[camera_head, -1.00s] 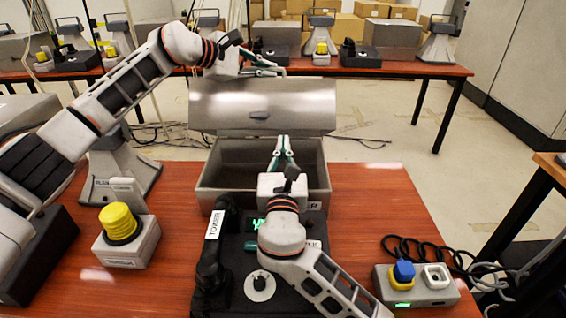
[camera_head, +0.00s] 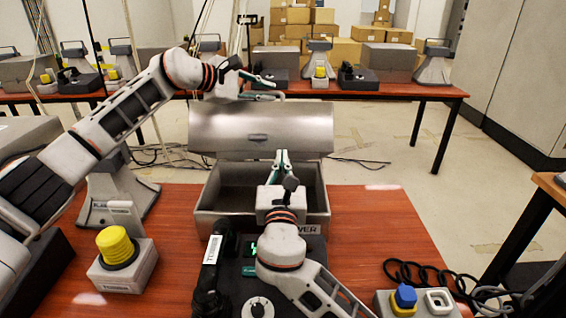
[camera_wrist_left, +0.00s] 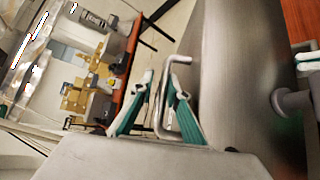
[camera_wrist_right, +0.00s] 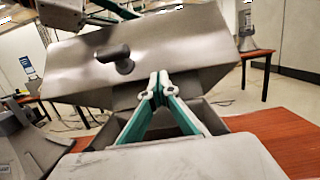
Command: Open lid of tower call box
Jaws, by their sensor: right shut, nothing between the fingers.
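The tower call box (camera_head: 203,216) is a grey metal box on the red-brown table, its front label partly hidden by my right arm. Its lid (camera_head: 300,130) is raised behind the box, and the dark interior shows. The lid's knob also shows in the right wrist view (camera_wrist_right: 122,62). My left gripper (camera_head: 268,82) is above the lid's top edge. In the left wrist view its fingers (camera_wrist_left: 160,76) are apart, with a bent metal bar (camera_wrist_left: 157,105) between them. My right gripper (camera_head: 281,155) is shut and empty, in front of the lid and above the box opening; its closed tips (camera_wrist_right: 159,78) show against the lid.
A black phone with a handset (camera_head: 212,265) stands before the box. A yellow-button unit (camera_head: 118,246) is at left, and a blue-button unit (camera_head: 404,297) with a coiled cord is at right. Bare table lies right of the box. A second table (camera_head: 420,91) with similar equipment stands behind.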

